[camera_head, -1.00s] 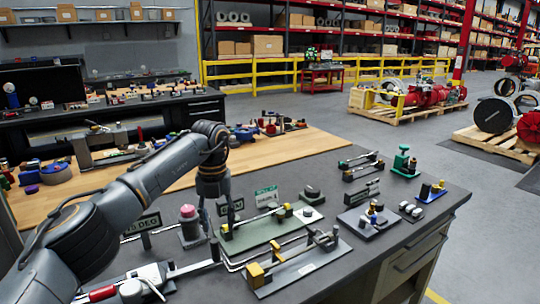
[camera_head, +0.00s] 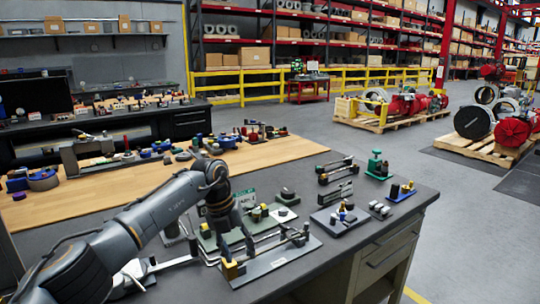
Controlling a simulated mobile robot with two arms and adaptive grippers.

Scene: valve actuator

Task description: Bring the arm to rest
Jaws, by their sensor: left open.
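My left arm comes in from the lower left over the dark workbench (camera_head: 330,255). Its left gripper (camera_head: 236,243) points down, open and empty, in front of the fixtures on the bench. A green plate fixture (camera_head: 262,226) is partly hidden behind the gripper. My right gripper is not in view.
Several small fixtures stand on the bench's right part, including a green press-like one (camera_head: 376,164) and a dark plate (camera_head: 340,220) with small parts. A wooden worktop (camera_head: 150,180) lies behind. Pallets (camera_head: 388,122) with red equipment stand on the open floor at right.

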